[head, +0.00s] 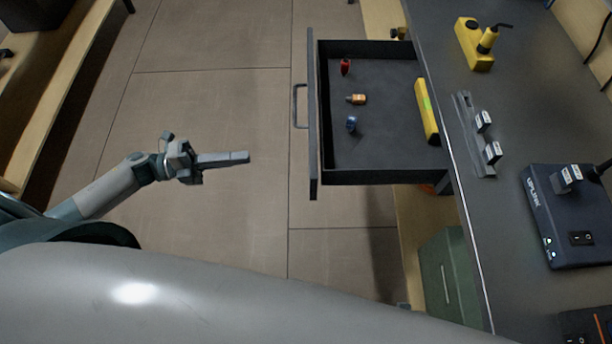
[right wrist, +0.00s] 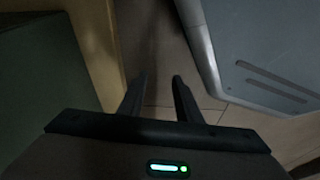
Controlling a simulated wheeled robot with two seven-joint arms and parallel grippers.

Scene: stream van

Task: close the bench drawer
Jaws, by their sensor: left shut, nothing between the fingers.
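The bench drawer (head: 390,178) is pulled out to the left from under the dark bench top (head: 436,30) in the head view. Its front panel (head: 312,120) carries a bar handle (head: 296,106) on the left side. My left gripper (head: 246,157) is shut and empty, left of the drawer front and a little lower in the picture than the handle, with a gap between. My right gripper (right wrist: 160,82) shows only in the right wrist view. Its two fingers are apart with bare floor between them.
A green box (head: 448,280) stands below the bench. A wooden shelf (head: 62,85) is at left. Floor left of the drawer is clear.

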